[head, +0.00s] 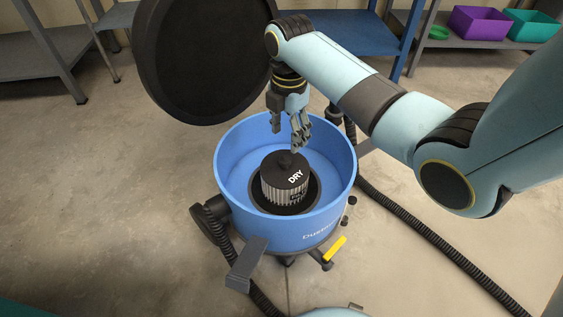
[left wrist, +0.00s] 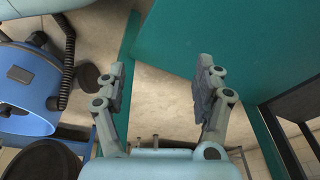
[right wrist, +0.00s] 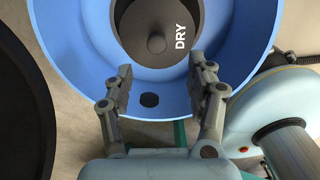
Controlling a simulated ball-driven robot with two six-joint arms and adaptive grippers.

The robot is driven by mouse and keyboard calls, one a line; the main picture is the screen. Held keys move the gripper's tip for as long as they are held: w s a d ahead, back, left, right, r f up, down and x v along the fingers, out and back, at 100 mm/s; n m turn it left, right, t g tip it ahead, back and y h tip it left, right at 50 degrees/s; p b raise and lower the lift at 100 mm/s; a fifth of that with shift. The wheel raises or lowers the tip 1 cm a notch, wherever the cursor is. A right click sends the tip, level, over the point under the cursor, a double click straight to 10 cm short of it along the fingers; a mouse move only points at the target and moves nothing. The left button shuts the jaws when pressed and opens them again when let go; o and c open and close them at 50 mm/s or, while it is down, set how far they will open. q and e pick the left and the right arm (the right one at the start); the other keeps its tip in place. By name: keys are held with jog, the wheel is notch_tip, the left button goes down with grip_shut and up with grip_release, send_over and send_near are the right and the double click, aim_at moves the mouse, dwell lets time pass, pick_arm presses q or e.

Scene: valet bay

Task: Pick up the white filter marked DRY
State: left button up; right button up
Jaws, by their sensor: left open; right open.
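The filter marked DRY (head: 285,181) stands upright in the middle of the open blue vacuum drum (head: 229,158). It has a black lid with a round knob and pale pleated sides. My right gripper (head: 286,141) is open and empty above the drum's far side, behind and above the filter. In the right wrist view the filter's lid (right wrist: 157,17) lies beyond the open fingertips (right wrist: 164,80), apart from them. My left gripper (left wrist: 162,77) is open and empty over bare floor beside a teal surface, away from the drum. It is not in the head view.
The drum's large black lid (head: 205,60) stands raised behind it. A black hose (head: 440,243) runs along the floor at the right. A yellow pedal (head: 335,249) sticks out at the front. Shelves with a purple bin (head: 479,23) stand at the back.

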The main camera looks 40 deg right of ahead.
aim_at(285, 159)
notch_tip(285, 159, down, 5)
jog(key=shift+s+r+b, duration=0.1)
jog(key=shift+b, duration=1.05)
jog(key=shift+f, duration=0.25)
jog(key=f+b, duration=0.3)
jog(key=shift+w+a, duration=0.15)
jog(key=shift+w, duration=0.1)
jog(key=shift+f+b, duration=0.5)
jog(key=shift+f, duration=0.1)
pick_arm(q)
jog(key=w+d+f+t, duration=0.1)
jog(key=w+f+t, duration=0.2)
jog(key=f+t, duration=0.2)
jog(key=shift+w+f+t+h, duration=0.2)
jog(key=shift+w+t+h, duration=0.1)
jog(key=shift+t, duration=0.8)
pick_arm(e)
jog(key=shift+f, duration=0.35)
pick_arm(q)
jog(key=shift+d, duration=0.1)
pick_arm(e)
grip_shut()
